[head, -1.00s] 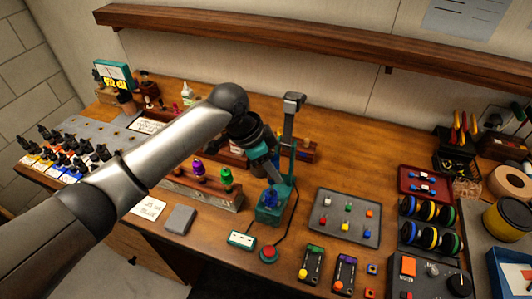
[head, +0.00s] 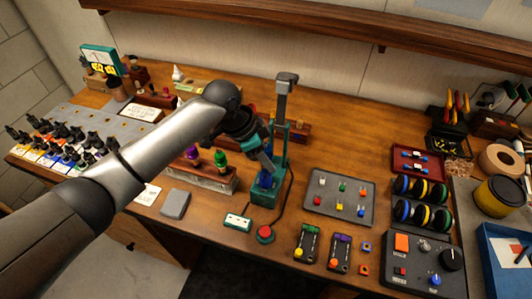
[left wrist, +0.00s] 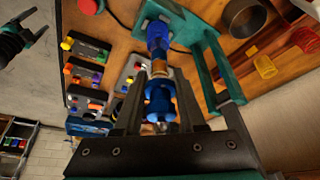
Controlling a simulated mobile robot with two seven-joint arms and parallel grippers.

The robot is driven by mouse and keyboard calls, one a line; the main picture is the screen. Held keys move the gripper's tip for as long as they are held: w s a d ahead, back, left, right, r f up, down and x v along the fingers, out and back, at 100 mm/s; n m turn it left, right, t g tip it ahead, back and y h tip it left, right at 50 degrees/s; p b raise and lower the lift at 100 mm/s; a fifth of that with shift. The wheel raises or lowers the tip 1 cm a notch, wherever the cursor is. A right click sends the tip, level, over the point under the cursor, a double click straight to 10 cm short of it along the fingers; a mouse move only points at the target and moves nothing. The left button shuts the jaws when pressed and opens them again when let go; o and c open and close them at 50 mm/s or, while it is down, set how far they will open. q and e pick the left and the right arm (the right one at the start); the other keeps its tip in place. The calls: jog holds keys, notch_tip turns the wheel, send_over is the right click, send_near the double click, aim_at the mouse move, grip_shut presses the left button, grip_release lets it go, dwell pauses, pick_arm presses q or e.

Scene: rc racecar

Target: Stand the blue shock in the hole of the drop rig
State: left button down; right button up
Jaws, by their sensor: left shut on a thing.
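My left gripper (head: 264,168) is shut on the blue shock, just above the base of the teal drop rig (head: 264,197). In the left wrist view the blue shock (left wrist: 158,98) stands between the two fingers (left wrist: 160,112), its far end pointing at the rig base (left wrist: 183,22). The hole is hidden behind the shock, so I cannot tell how deep its end is. The rig's post (head: 282,120) rises close behind the gripper. My right gripper (left wrist: 33,25) shows at the left wrist view's upper left edge, its fingers apart and empty, far from the rig.
A rack (head: 205,177) with a purple shock (head: 192,154) and a green shock (head: 220,158) stands left of the rig. A red button (head: 265,233) and a small meter (head: 237,222) lie in front. A grey parts tray (head: 357,207) lies to the right.

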aim_at(266, 176)
pick_arm(q)
jog(key=shift+p, duration=0.4)
dwell(0.5)
jog(key=shift+f, duration=0.15)
dwell(0.4)
jog(key=shift+f+b, duration=2.05)
jog(key=shift+f, duration=1.4)
jog(key=shift+c, duration=2)
grip_release()
jog(key=shift+r, duration=0.1)
jog(key=v, duration=1.5)
jog(key=shift+a+p, duration=0.15)
jog(key=shift+p, duration=0.2)
jog(key=shift+s, duration=0.1)
